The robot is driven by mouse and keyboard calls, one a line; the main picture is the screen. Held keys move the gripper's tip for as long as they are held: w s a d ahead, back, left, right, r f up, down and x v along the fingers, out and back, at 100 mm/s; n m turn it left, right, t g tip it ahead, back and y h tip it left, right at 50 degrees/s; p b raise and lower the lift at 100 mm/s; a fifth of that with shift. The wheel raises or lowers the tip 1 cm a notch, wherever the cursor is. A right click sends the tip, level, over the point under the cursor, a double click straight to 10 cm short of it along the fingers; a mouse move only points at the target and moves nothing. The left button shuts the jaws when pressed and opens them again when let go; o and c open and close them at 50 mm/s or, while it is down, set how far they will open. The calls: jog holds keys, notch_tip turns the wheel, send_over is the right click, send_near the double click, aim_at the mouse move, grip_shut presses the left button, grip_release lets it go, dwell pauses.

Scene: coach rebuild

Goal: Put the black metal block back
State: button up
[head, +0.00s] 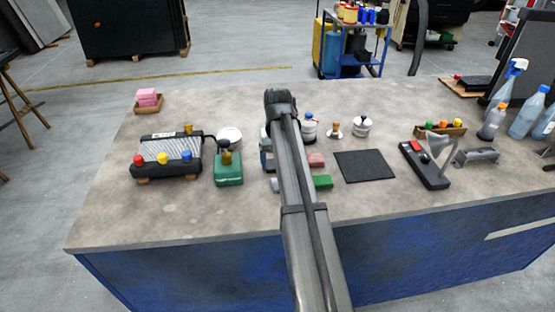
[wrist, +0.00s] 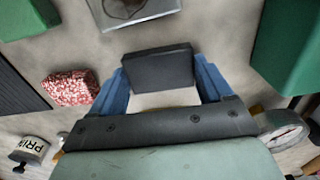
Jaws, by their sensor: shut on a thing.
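My gripper (wrist: 160,88) has blue fingers and is shut on the black metal block (wrist: 158,70), a dark flat-faced block held between the fingertips in the wrist view. The block appears to be above the grey bench top, but I cannot tell how high. In the head view my arm runs over the middle of the bench and hides most of the gripper and the block.
Near the gripper are a red speckled block (wrist: 70,88), a green block (wrist: 28,18), a grey metal tray (wrist: 105,17) and a large green box (wrist: 290,50). A black mat (head: 364,166) lies right of my arm. Bare bench shows along the front left (head: 130,220).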

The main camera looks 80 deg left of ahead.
jog(key=shift+f, duration=0.1)
jog(key=o, duration=1.2)
jog(key=shift+o, duration=0.2)
notch_tip(320, 180, up, 12)
dwell(0.4)
